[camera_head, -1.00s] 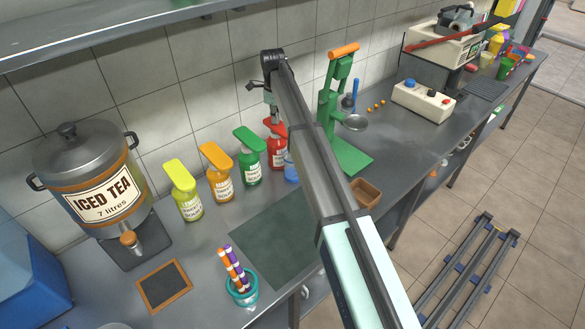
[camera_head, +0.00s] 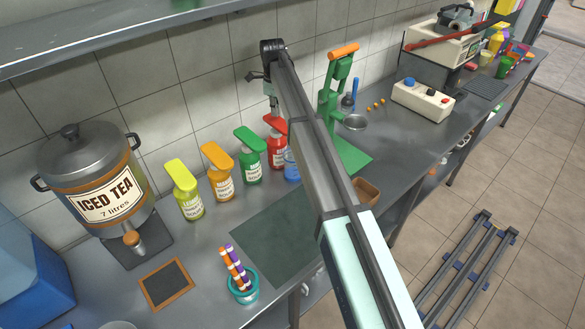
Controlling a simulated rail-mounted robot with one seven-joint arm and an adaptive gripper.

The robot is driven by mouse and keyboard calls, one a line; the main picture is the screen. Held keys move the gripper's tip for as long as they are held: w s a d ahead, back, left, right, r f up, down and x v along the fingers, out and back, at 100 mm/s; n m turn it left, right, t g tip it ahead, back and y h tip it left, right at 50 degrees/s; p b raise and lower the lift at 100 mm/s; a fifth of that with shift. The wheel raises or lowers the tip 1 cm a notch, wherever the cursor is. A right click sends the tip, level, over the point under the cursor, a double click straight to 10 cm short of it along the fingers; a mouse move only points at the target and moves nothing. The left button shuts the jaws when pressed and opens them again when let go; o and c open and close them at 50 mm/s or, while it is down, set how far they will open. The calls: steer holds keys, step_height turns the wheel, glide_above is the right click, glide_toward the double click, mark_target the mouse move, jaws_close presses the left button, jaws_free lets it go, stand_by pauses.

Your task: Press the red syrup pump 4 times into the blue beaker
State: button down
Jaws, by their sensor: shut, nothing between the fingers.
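The red syrup pump (camera_head: 277,155) is a red bottle with a white label and a red pump head. It stands at the right end of the row of pump bottles by the tiled wall. The blue beaker (camera_head: 291,168) is just to its right and in front, partly hidden by my arm. My gripper (camera_head: 274,113) points down over the red pump head and is shut with nothing in it. It overlaps the head's top in the picture; I cannot tell whether they touch.
Green (camera_head: 249,163), orange (camera_head: 222,179) and yellow (camera_head: 187,196) pump bottles stand left of the red one. A green press (camera_head: 329,98) stands close on the right, behind my arm. A dark mat (camera_head: 265,235) lies clear in front.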

mark_target(276, 120)
steer(key=shift+f, duration=0.2)
stand_by(0.3)
steer(key=shift+f+b, duration=0.75)
steer(key=shift+f, duration=1.5)
steer(key=shift+r+p, duration=1.15)
steer(key=shift+r, duration=1.35)
steer(key=shift+r, duration=0.1)
steer(key=shift+r+p, duration=1.4)
steer(key=shift+r, duration=1.45)
